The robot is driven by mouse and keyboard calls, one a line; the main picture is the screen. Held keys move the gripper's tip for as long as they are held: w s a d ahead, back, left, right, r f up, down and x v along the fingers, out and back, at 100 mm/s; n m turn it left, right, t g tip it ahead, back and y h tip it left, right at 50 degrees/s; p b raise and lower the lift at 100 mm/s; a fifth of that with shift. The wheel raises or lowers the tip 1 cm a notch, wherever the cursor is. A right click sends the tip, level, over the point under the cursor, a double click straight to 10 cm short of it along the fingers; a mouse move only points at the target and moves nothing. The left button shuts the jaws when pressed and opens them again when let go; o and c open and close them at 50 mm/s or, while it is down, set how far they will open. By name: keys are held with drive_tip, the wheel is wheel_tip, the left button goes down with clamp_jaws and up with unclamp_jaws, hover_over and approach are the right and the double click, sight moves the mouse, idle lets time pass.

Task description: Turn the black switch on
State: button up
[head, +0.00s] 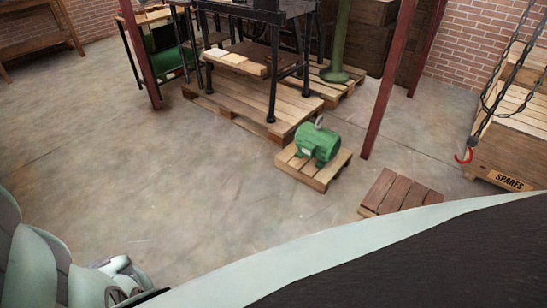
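No black switch can be made out in the head view. A black-framed press stand (272,75) stands on a wooden pallet (250,103) at the top middle, and its upper part is cut off by the frame edge. A green motor (318,143) sits on a small pallet (314,170) in front of it. My arm shows at the lower left. Part of what may be my gripper (125,285) shows there, low and far from the press stand, and its fingers cannot be made out clearly.
Red posts (388,80) rise beside the stands. A low reddish wooden platform (400,192) lies at the right. The concrete floor at left and middle is clear.

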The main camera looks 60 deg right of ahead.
drive_tip(key=shift+o, duration=0.2)
clamp_jaws()
drive_tip(key=shift+d, duration=0.1)
